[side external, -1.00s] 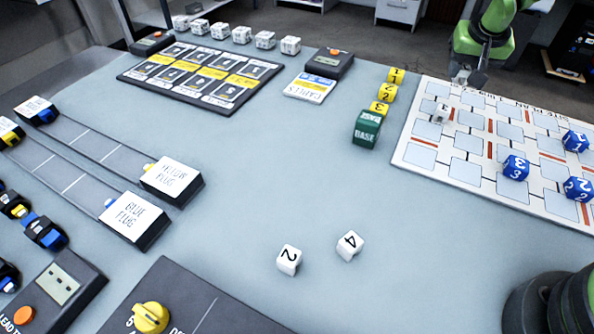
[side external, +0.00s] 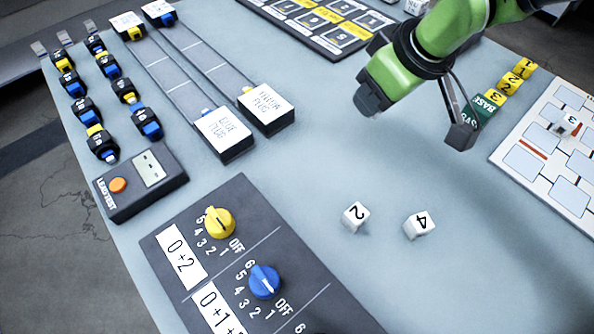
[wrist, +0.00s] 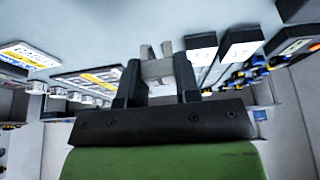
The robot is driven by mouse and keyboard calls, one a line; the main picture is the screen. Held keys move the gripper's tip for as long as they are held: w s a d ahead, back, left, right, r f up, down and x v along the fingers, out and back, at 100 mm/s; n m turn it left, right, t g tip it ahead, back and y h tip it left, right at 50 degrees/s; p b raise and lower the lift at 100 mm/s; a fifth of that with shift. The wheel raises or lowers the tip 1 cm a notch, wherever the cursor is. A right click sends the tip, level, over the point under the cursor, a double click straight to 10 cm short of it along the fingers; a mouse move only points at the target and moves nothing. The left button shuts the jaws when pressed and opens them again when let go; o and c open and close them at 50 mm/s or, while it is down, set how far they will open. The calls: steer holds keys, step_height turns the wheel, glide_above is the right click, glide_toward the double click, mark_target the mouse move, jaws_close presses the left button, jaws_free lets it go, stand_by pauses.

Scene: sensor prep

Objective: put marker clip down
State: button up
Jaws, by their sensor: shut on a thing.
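My gripper (wrist: 158,78) shows in the wrist view with its two dark fingers on either side of a pale grey piece (wrist: 156,66), which I take to be the marker clip. The clip cannot be made out in the side view. Whether it touches anything below cannot be told.
Yellow cubes (side external: 510,84) line up behind the BASE block. The site plan board (side external: 527,162) lies right. Plug boxes (side external: 222,134) and a dial panel (side external: 238,262) are left.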

mark_target(354, 149)
step_height(354, 149, down, 10)
stand_by(0.6)
steer(key=shift+f, duration=0.15)
steer(key=o, duration=0.9)
